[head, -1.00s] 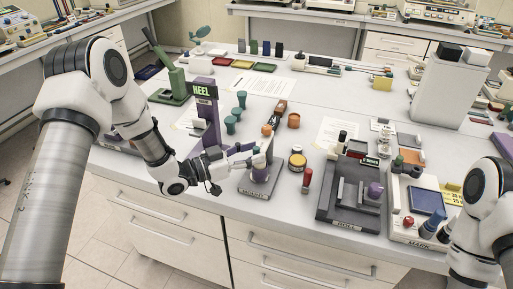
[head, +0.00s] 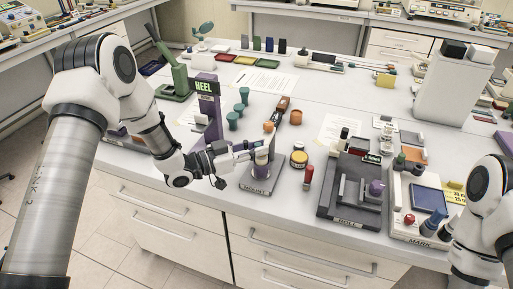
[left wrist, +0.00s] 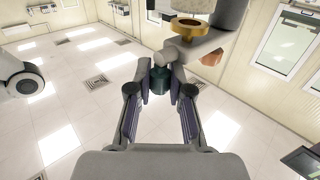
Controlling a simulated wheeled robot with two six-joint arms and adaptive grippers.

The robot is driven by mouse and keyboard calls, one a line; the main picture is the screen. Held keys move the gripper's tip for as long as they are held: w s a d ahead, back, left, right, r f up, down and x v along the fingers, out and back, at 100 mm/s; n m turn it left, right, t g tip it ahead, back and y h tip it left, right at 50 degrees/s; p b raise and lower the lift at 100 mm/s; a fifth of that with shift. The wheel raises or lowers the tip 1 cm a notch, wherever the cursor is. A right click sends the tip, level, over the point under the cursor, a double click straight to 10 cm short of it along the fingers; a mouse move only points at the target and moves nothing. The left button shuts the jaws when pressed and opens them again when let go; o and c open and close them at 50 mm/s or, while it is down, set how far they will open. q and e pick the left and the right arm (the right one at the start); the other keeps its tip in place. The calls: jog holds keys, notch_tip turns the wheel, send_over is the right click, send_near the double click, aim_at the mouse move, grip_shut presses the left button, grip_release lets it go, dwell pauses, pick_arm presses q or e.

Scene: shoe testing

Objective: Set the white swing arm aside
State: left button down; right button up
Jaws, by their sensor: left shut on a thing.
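My left gripper (head: 250,149) is at the small dark-based station (head: 260,186) near the table's front edge. In the left wrist view its two fingers (left wrist: 160,82) are closed on a dark teal knob (left wrist: 160,80). The knob sits at the end of the white swing arm (left wrist: 196,46), which looks light grey there. A gold-coloured ring (left wrist: 189,27) shows above the arm. In the head view the fingers partly hide the swing arm and the knob. My right arm enters at the right edge, with its gripper out of the picture.
A purple HEEL stand (head: 208,110) is left of the station, with green cups (head: 239,108) behind. A yellow-lidded jar (head: 299,159) and a red-topped tube (head: 308,177) are to the right, then a dark grey fixture (head: 350,210).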

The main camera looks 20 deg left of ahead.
pick_arm(q)
jog(key=shift+w+a, duration=0.15)
jog(key=shift+a, duration=0.1)
jog(key=shift+w+a+m+g+h+b, duration=0.25)
jog(key=shift+a+m+g+h+b, duration=0.2)
jog(key=shift+a+m+g+h, duration=0.6)
jog(key=shift+w+a+m+g+h+b, duration=0.3)
jog(key=shift+a+m+g+b, duration=0.35)
jog(key=shift+g, duration=0.9)
jog(key=shift+w+a+m+g+h+b, duration=0.25)
jog(key=shift+a+m+g+h, duration=0.4)
jog(key=shift+m+g, duration=0.55)
pick_arm(e)
jog(key=shift+w+a+f, duration=0.2)
jog(key=shift+a+f, duration=0.15)
jog(key=shift+f, duration=0.35)
jog(key=shift+w+a+f, duration=0.15)
jog(key=shift+a+f, duration=0.15)
jog(key=shift+f, duration=0.35)
pick_arm(q)
jog(key=shift+r, duration=0.1)
jog(key=c, duration=1.3)
grip_release()
jog(key=shift+o, duration=1.2)
jog(key=shift+d, duration=0.1)
jog(key=shift+w+d, duration=0.1)
pick_arm(e)
jog(key=shift+w+d+f, duration=0.1)
